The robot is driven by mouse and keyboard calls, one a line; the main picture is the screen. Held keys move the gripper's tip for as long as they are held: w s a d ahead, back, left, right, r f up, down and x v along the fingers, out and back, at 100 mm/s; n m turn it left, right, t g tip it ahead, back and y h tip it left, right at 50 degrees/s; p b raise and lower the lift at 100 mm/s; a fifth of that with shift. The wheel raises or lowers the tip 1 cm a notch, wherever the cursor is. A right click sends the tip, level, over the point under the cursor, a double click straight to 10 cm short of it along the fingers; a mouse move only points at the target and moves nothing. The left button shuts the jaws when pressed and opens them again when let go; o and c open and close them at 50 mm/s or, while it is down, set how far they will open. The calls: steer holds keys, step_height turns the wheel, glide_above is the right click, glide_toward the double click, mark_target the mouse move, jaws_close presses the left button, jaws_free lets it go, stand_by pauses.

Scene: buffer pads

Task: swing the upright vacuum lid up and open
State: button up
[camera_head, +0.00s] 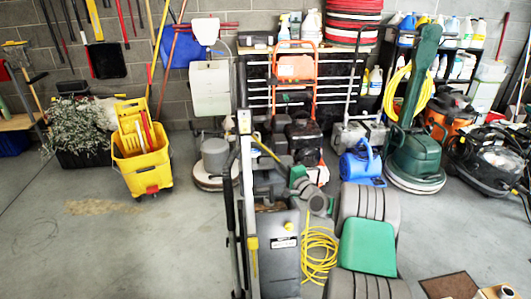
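The upright vacuum (274,262) stands in the bottom middle of the head view, with a grey front, a small white label and a tall handle on its left. The edge of its lid is not distinct, so I cannot tell how far it is open. My grey and green arm comes in from the bottom right and reaches left towards the vacuum's upper part. My gripper (292,190) is small and dark at the arm's far end, beside the vacuum. Its fingers are not clear, and I cannot tell if they touch the lid.
A yellow cord (319,255) hangs between the vacuum and my arm. A yellow mop bucket (143,160) stands to the left, and a green floor machine (412,160) to the right. More machines and shelves line the back wall. The floor at left is clear.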

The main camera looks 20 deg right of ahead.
mark_target(268, 156)
steer(key=w, duration=0.2)
steer(key=w+a, duration=0.1)
steer(key=w, duration=0.1)
steer(key=w+a, duration=0.1)
steer(key=w, duration=0.1)
steer(key=shift+a, duration=0.15)
steer(key=shift+w, duration=0.45)
jaws_close()
stand_by(0.7)
